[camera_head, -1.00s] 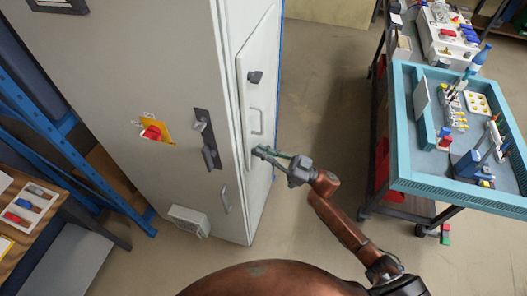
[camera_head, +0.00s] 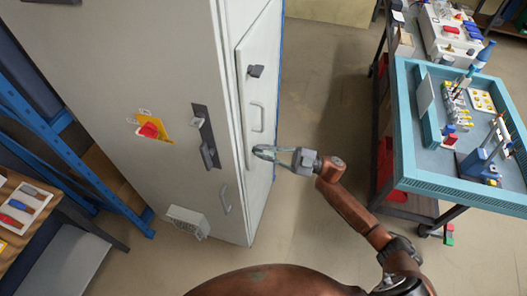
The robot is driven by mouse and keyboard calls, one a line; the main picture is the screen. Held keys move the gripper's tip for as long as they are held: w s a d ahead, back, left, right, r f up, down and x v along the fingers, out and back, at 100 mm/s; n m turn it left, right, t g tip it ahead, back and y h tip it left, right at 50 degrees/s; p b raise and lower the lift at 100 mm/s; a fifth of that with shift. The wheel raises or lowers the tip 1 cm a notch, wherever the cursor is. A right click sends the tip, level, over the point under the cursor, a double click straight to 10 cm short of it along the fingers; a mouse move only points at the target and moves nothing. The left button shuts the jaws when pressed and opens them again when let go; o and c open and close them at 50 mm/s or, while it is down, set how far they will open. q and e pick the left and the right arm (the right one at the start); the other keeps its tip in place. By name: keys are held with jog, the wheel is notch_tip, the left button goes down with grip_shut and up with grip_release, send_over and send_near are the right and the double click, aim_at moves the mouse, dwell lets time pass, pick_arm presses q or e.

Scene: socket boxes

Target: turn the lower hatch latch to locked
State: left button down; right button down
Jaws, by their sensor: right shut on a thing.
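The hatch (camera_head: 262,45) is the pale panel on the right side of the grey cabinet. Its upper latch (camera_head: 256,71) is a dark knob near the top, and a pale pull handle (camera_head: 257,117) sits below it. My right gripper (camera_head: 262,151) is at the lower part of the hatch, below the pull handle, with its fingers pointing left. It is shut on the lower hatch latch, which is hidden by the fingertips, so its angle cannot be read. My left gripper is not in view.
The cabinet front carries a red knob on a yellow plate (camera_head: 150,130), a dark door handle (camera_head: 207,140) and a vent box (camera_head: 187,221). A teal-rimmed tray (camera_head: 455,187) on a cart stands at the right. Floor between the cabinet and cart is clear.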

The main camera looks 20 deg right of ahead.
jog(key=n+g, duration=0.1)
jog(key=n, duration=0.1)
jog(key=n+g+b, duration=0.1)
jog(key=n, duration=0.1)
jog(key=n+g, duration=0.1)
jog(key=n, duration=0.2)
jog(key=shift+s+f+h+b, duration=0.15)
jog(key=shift+f+h+b, duration=0.15)
jog(key=shift+h, duration=0.1)
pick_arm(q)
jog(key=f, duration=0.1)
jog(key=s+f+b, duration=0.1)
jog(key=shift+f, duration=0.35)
pick_arm(e)
jog(key=n+h, duration=0.1)
jog(key=n, duration=0.1)
jog(key=n+g, duration=0.1)
jog(key=n, duration=0.2)
jog(key=shift+a+f+h, duration=0.1)
jog(key=shift+f+h, duration=0.1)
jog(key=shift+h, duration=0.2)
jog(key=shift+s+n, duration=0.1)
jog(key=shift+n, duration=0.2)
jog(key=c, duration=2)
grip_release()
jog(key=shift+c, duration=0.2)
jog(key=shift+d, duration=0.2)
jog(key=v, duration=1.1)
jog(key=shift+d, duration=0.3)
